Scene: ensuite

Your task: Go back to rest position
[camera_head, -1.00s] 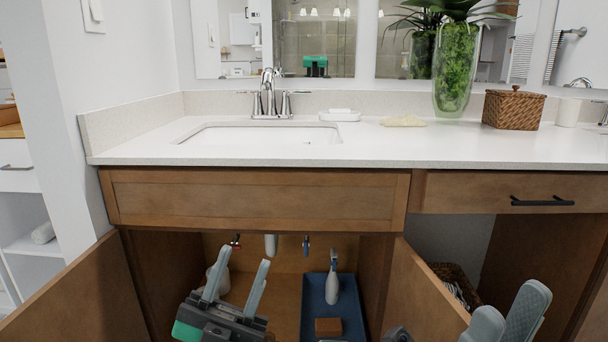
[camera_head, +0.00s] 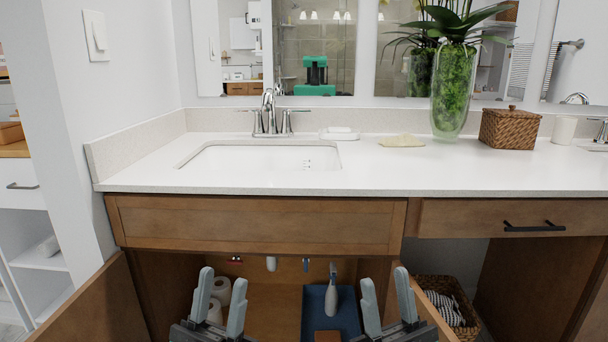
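My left gripper (camera_head: 220,302) is at the bottom, left of centre, in front of the open sink cabinet. Its two fingers point up and stand apart with nothing between them. My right gripper (camera_head: 386,300) is at the bottom, right of centre, near the open right cabinet door. Its fingers also stand apart and hold nothing. Both grippers are roughly level with each other, below the countertop (camera_head: 370,177).
Cabinet doors stand open at left (camera_head: 85,308) and right (camera_head: 428,318). Inside are paper rolls (camera_head: 221,290) and a blue tray (camera_head: 313,307) with a spray bottle (camera_head: 331,296). A wicker basket (camera_head: 464,330) sits at right. The counter holds a sink (camera_head: 262,157), a plant vase (camera_head: 452,95) and a woven box (camera_head: 508,128).

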